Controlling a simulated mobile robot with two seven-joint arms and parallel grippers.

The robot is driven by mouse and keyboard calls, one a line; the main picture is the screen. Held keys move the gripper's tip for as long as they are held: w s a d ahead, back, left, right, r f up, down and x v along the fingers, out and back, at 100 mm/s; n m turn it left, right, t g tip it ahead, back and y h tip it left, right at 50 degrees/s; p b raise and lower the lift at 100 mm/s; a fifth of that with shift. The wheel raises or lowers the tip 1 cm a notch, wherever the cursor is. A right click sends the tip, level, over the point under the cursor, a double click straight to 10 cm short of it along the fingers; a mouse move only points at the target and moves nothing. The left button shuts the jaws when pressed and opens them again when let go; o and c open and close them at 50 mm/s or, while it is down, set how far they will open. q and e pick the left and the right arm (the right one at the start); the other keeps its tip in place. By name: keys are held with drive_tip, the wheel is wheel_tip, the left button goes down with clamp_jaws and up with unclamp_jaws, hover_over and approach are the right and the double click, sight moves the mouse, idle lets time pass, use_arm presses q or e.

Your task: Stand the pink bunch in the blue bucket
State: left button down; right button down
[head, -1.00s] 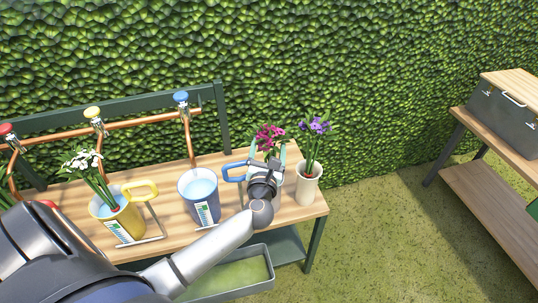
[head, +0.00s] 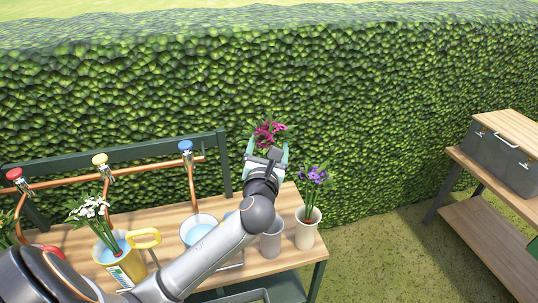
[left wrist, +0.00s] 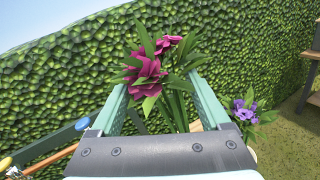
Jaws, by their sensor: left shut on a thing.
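The pink bunch (head: 268,133), magenta flowers with green leaves, is held up above the right part of the bench. My left gripper (head: 265,153) is shut on its stems. In the left wrist view the bunch (left wrist: 150,72) rises between the two green fingers. The blue bucket (head: 183,231), with water in it, stands on the bench below and left of the gripper. My left forearm hides most of its body and handle. My right gripper is not in view.
A yellow bucket (head: 131,270) with white flowers stands left of the blue one. A grey vase (head: 272,243) and a cream vase (head: 305,236) with purple flowers stand at the right. Taps on a copper pipe (head: 135,214) run behind. A hedge (head: 400,120) backs the bench.

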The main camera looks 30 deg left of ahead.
sight(268, 134)
use_arm(q)
drive_tip(key=shift+r, duration=0.35)
drive_tip(key=shift+r, duration=1.25)
